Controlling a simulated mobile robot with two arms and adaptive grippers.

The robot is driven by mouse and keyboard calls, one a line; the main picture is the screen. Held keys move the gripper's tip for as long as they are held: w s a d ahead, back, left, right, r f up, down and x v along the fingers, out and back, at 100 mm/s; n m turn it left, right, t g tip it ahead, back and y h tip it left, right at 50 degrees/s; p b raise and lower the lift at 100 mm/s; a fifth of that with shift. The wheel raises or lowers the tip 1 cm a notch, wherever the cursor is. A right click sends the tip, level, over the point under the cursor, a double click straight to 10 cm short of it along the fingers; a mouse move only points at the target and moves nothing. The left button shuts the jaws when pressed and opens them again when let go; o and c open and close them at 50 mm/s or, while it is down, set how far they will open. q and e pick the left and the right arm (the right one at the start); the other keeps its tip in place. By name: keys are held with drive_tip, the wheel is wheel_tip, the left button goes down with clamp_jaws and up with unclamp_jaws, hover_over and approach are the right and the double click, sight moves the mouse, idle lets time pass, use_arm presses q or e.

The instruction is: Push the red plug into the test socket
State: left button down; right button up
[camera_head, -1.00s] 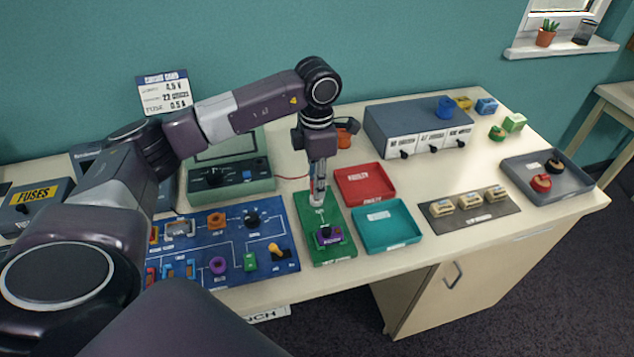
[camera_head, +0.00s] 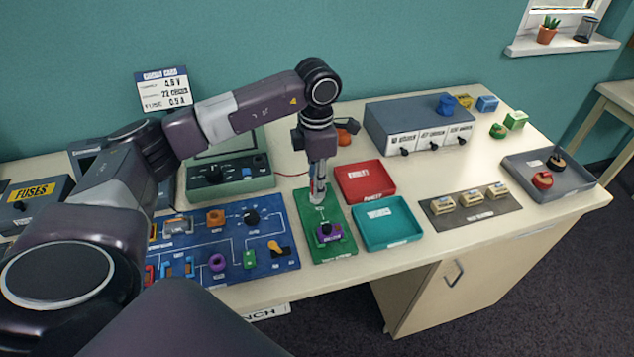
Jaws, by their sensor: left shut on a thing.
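My left gripper (camera_head: 318,194) points straight down at the back half of the green test board (camera_head: 340,251). It is shut, with a small bit of the red plug (camera_head: 314,187) showing between its fingers. The fingers hide most of the plug and the test socket below it. I cannot tell whether the plug touches the socket. A purple part (camera_head: 329,233) sits at the front half of the green board. My right gripper is not in view.
A green meter (camera_head: 231,184) with a red lead stands behind. A blue circuit board (camera_head: 285,263) lies left of the test board. Red (camera_head: 364,199) and teal (camera_head: 409,238) trays sit close on the right.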

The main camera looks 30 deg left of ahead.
use_arm(q)
drive_tip(key=shift+f, duration=0.35)
drive_tip(key=c, duration=1.2)
unclamp_jaws()
drive_tip(key=shift+r, duration=0.1)
drive_tip(key=shift+r+p, duration=2.3)
drive_tip(key=shift+r, duration=1.7)
drive_tip(key=shift+f, duration=0.1)
